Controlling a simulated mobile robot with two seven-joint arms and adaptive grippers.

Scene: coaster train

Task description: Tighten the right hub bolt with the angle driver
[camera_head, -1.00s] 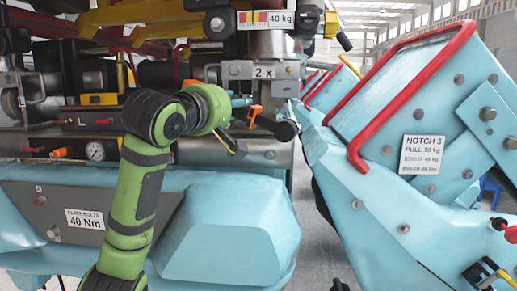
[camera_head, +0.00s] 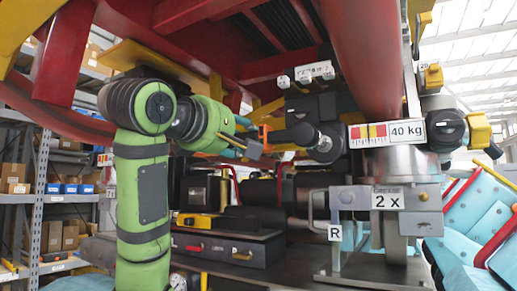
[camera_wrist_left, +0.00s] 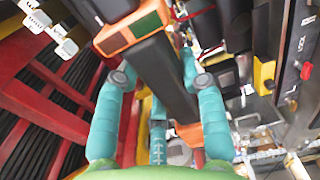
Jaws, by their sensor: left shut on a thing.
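My left gripper (camera_head: 250,140) has teal fingers and is shut on a dark tool with orange parts, which I take as the angle driver (camera_head: 284,136). In the left wrist view, the driver's long black body (camera_wrist_left: 160,75) lies between the fingers of the left gripper (camera_wrist_left: 164,82). In the head view, the driver's rounded black end overlaps a grey disc (camera_head: 326,145) left of the 40 kg bar; I cannot tell whether they touch. A label R (camera_head: 334,233) hangs below, beside the 2 X block (camera_head: 386,199). I cannot make out the right hub bolt. My right gripper is not visible.
A red frame (camera_head: 220,45) spans overhead, close above the arm. Below the driver is a dark drawer box (camera_head: 228,249) with a yellow level on it. Shelves with boxes (camera_head: 45,200) stand at left. Teal coaster parts (camera_head: 470,220) are at right.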

